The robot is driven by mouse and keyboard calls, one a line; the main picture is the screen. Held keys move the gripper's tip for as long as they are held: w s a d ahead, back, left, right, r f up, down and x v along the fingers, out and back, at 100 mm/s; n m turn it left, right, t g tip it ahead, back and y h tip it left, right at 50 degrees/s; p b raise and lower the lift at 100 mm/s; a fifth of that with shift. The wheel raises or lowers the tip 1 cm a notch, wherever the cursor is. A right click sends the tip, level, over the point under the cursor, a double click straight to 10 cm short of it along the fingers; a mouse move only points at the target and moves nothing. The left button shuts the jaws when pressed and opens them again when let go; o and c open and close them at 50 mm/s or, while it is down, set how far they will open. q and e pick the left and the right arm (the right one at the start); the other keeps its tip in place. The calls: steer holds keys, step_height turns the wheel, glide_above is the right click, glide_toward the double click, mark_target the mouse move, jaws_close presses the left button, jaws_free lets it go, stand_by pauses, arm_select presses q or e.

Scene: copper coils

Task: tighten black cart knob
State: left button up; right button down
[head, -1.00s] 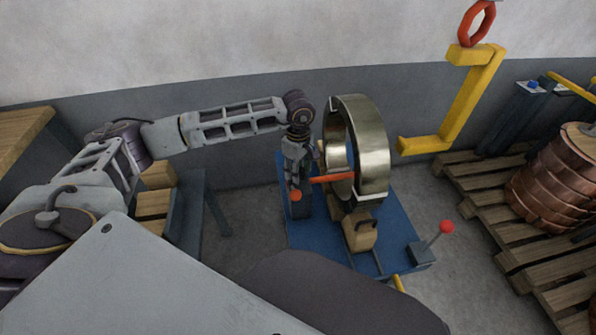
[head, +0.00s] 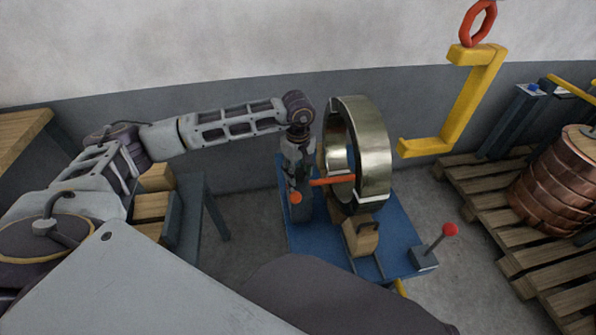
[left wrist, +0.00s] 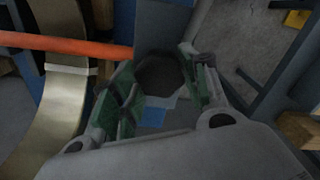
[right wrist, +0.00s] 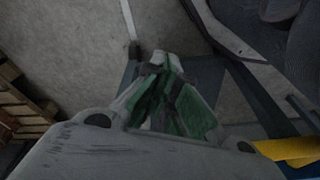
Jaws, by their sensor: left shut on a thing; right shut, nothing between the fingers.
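The black knob (left wrist: 160,75) is a dark, many-sided disc in the left wrist view, on a grey-blue upright of the blue cart (head: 405,232). My left gripper (left wrist: 163,88) is shut on the knob, with one green-padded finger on each side of it. In the head view my left gripper (head: 297,160) points down beside the metal ring, and the knob is hidden there. My right gripper (right wrist: 163,62) is shut and empty over the floor, seen only in the right wrist view.
A shiny metal ring (head: 375,150) stands on the cart, with an orange bar (head: 330,181) across it beside my left gripper. A red-knobbed lever (head: 449,230) rises at the cart's right. A yellow hook (head: 462,100) hangs behind. Copper coils (head: 553,185) sit on a pallet at right.

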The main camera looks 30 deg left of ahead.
mark_target(298, 173)
arm_select(q)
steer(key=o, duration=1)
steer(key=shift+r, duration=0.1)
steer(key=shift+r, duration=5.95)
steer(key=shift+f, duration=0.1)
